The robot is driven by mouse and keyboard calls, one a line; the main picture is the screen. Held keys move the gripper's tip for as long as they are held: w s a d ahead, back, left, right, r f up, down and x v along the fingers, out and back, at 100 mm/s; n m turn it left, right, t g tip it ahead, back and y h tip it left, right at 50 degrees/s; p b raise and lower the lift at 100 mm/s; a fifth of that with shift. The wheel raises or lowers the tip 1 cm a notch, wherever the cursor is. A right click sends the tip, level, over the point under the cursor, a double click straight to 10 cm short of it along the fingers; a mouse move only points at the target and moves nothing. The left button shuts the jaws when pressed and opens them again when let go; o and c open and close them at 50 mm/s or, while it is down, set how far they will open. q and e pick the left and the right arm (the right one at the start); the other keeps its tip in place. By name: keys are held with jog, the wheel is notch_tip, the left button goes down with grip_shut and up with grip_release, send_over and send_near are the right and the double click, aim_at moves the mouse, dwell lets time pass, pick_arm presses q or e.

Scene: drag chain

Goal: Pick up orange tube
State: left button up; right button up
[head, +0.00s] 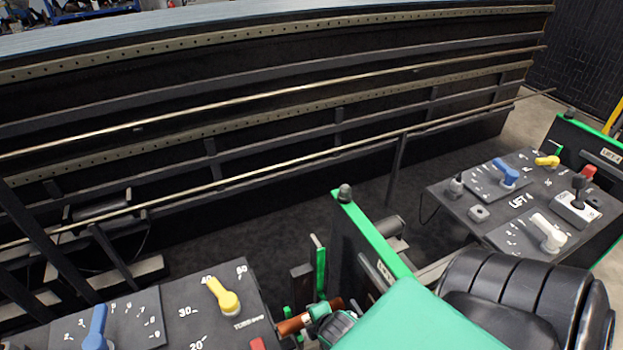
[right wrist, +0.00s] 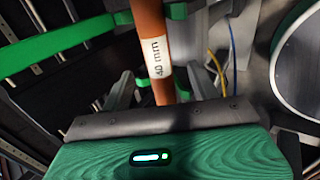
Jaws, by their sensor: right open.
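The orange tube (right wrist: 150,30) bears a white "40 mm" label and runs down between the two fingers of my right gripper (right wrist: 158,86) in the right wrist view. The fingers are open, one on each side of the tube, with a visible gap on the left. Whether the right finger touches it is unclear. The tube's lower end is hidden behind the gripper body. In the head view a short piece of an orange-brown tube (head: 294,324) shows at the bottom middle, partly hidden by green and dark parts. My left gripper is not in view.
Green brackets (right wrist: 60,45) lie close to the tube. A round grey part (right wrist: 297,65) and thin blue and yellow cables are at the right. A long dark railed structure (head: 270,110) stands behind.

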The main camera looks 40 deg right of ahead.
jog(key=shift+p+x, duration=0.75)
jog(key=shift+x, duration=1.95)
jog(key=shift+d+r, duration=0.1)
jog(key=shift+d, duration=0.05)
jog(key=shift+w, duration=0.1)
jog(key=c, duration=1.3)
jog(key=shift+o, duration=0.2)
